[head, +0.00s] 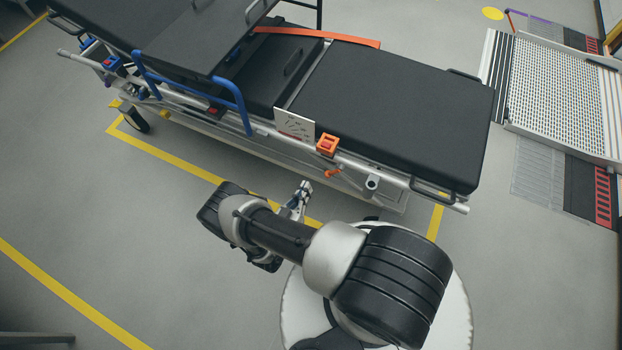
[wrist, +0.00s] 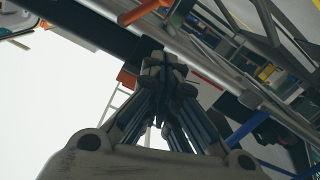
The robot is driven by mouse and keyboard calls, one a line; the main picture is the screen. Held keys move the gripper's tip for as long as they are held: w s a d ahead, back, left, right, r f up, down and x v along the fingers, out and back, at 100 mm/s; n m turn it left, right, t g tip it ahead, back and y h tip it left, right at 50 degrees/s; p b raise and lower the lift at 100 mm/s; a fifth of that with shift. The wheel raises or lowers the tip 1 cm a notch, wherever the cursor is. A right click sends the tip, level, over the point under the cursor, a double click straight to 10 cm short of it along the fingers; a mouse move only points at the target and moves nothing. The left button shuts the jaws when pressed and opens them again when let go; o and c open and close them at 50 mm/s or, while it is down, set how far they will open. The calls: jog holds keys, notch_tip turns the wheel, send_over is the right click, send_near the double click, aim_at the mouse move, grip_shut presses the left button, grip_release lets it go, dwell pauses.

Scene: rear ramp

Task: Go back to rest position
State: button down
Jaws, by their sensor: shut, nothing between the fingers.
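My gripper (head: 304,190) is at the end of my arm, low in the middle of the head view, just in front of the near side of a black stretcher (head: 400,108). In the wrist view, my gripper (wrist: 163,68) has its fingertips together and holds nothing. A gap to the stretcher's rail seems to show in the head view, but its size is hard to judge. My arm is folded over my round white base.
The stretcher has a blue side rail (head: 240,105), an orange buckle (head: 327,145) and an orange strap (head: 318,36). Yellow floor lines (head: 70,292) run around it. A ramp (head: 556,92) lies at the upper right.

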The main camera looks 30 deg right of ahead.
jog(key=shift+s+a, duration=0.4)
jog(key=shift+a, duration=0.15)
